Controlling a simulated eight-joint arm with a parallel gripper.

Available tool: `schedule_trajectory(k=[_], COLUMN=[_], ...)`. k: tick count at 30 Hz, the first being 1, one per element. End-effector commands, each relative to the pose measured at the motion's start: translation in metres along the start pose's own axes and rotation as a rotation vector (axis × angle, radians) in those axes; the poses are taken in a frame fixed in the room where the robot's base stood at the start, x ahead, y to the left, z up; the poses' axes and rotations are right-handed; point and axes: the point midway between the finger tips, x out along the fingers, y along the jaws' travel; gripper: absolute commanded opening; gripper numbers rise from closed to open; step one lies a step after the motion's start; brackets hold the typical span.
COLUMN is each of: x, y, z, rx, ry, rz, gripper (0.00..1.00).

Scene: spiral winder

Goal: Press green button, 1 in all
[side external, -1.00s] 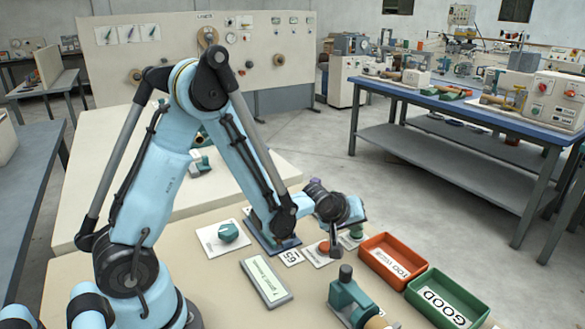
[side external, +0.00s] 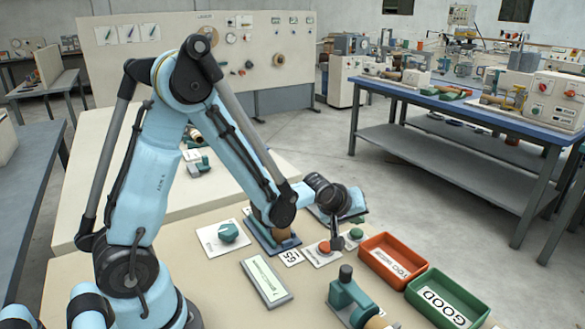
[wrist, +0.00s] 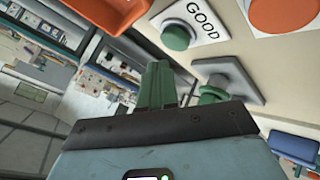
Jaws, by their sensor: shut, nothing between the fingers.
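The green button (side external: 356,234) is a round cap on a light plate, left of the orange tray in the side external view. In the wrist view my gripper's green fingers (wrist: 158,82) appear apart from the green button. The exact height above the plates is hard to tell.
An orange tray (side external: 364,252) and a green tray labelled GOOD (side external: 418,292) stand to the right. A green-handled device (side external: 350,300) is at the front, and a meter (side external: 266,280) lies left of it. A teal knob (side external: 228,232) is at the left.

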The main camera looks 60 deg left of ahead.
Motion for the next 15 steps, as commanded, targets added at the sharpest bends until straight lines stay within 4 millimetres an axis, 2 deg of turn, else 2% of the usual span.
schedule_trajectory(k=[15], x=[-0.031], y=[0.022], z=[-0.022], rx=[0.0], ry=[0.0], rz=[0.0], gripper=[0.0])
